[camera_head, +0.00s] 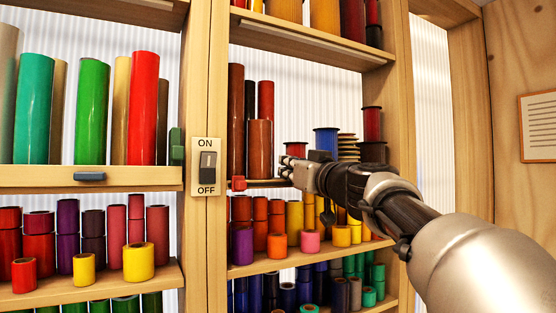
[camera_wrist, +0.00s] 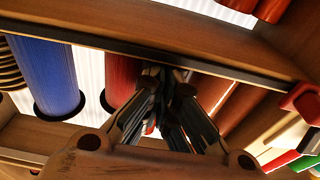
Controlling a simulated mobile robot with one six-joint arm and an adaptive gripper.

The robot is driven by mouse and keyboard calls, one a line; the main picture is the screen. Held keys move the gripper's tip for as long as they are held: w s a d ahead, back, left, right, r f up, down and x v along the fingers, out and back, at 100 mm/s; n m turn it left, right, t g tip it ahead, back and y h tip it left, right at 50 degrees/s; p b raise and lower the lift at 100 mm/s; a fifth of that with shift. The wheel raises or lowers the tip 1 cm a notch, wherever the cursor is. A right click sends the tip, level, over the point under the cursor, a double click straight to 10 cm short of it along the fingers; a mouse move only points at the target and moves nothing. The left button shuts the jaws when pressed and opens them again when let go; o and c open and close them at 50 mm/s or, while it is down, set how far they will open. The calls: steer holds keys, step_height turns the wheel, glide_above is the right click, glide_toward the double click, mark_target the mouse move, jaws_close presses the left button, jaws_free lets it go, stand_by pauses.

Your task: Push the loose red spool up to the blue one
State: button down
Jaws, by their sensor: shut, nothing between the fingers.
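The loose red spool (camera_head: 296,149), with dark flanges, stands on the middle shelf left of the blue spool (camera_head: 325,140). My gripper (camera_head: 284,171) is at the front of this shelf, hiding the red spool's lower part. In the wrist view, where left and right are reversed, the blue spool (camera_wrist: 45,75) is at left and the red spool (camera_wrist: 121,78) is right of it, with a narrow gap between their flanges. My gripper (camera_wrist: 166,75) is shut and empty. Its fingers overlap the red spool's right side; I cannot tell whether they touch it.
Tall brown rolls (camera_head: 259,148) stand left of the red spool. A ribbed tan spool (camera_head: 347,147) is right of the blue one. Another red spool (camera_head: 372,124) sits on a dark one farther right.

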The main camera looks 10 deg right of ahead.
steer(key=shift+w+d, duration=0.2)
steer(key=shift+d, duration=0.45)
steer(key=shift+w+d, duration=0.2)
steer(key=shift+d, duration=0.4)
steer(key=shift+a+b, duration=0.15)
steer(key=shift+b, duration=0.45)
steer(key=shift+s, duration=0.1)
steer(key=shift+r+b+v, duration=0.15)
steer(key=shift+b+v, duration=0.6)
steer(key=shift+v, duration=0.35)
steer(key=shift+r+b+v, duration=0.2)
steer(key=shift+b+v, duration=0.55)
steer(key=shift+v, duration=0.4)
steer(key=shift+b+v, duration=1.75)
steer(key=shift+v, duration=0.8)
